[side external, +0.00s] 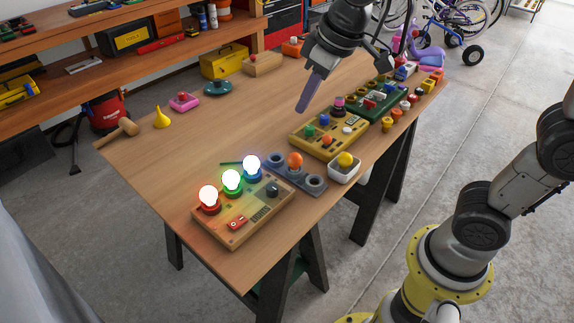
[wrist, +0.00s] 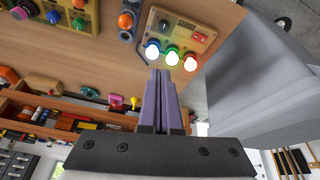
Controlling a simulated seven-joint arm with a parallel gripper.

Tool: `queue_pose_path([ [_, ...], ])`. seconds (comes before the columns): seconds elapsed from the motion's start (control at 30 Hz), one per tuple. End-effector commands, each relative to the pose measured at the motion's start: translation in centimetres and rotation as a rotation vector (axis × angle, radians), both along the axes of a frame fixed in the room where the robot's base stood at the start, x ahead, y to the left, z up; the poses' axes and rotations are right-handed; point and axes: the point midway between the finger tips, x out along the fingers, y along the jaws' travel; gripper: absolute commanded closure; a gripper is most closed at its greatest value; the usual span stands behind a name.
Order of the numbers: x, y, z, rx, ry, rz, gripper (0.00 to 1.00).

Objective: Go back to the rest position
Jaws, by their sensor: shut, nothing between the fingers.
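My gripper (side external: 309,91) hangs above the middle of the wooden table (side external: 150,164), with its purple fingers pointing down. In the wrist view the fingers (wrist: 161,78) are pressed together with nothing between them. It touches nothing that I can see. A wooden lamp board (side external: 258,221) with three lit bulbs, red, green and blue, sits at the table's near end. It also shows in the wrist view (wrist: 182,22).
A grey socket strip (side external: 284,168) with an orange ball, a white bowl (side external: 344,173) with a yellow ball, a yellow board (side external: 318,148) and a green board (side external: 378,107) line the table's right side. A mallet (side external: 123,130) and yellow funnel (side external: 161,120) lie left. The table's middle is clear.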

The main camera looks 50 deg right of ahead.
Motion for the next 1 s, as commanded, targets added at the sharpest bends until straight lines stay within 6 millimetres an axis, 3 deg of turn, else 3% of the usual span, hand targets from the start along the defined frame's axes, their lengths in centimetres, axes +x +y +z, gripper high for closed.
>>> queue_pose_path([
  [0.1, -4.7, -2.5, 1.8, 0.015, -0.071, -0.069, 1.0],
  [0.2, -8.6, -4.0, 2.0, 0.024, -0.116, -0.122, 1.0],
  [0.43, -16.0, -5.6, -0.8, 0.04, -0.162, -0.215, 1.0],
  [0.63, -18.0, -5.6, -3.6, 0.044, -0.108, -0.236, 1.0],
  [1.0, -18.0, -5.6, -3.6, 0.044, -0.107, -0.237, 1.0],
])
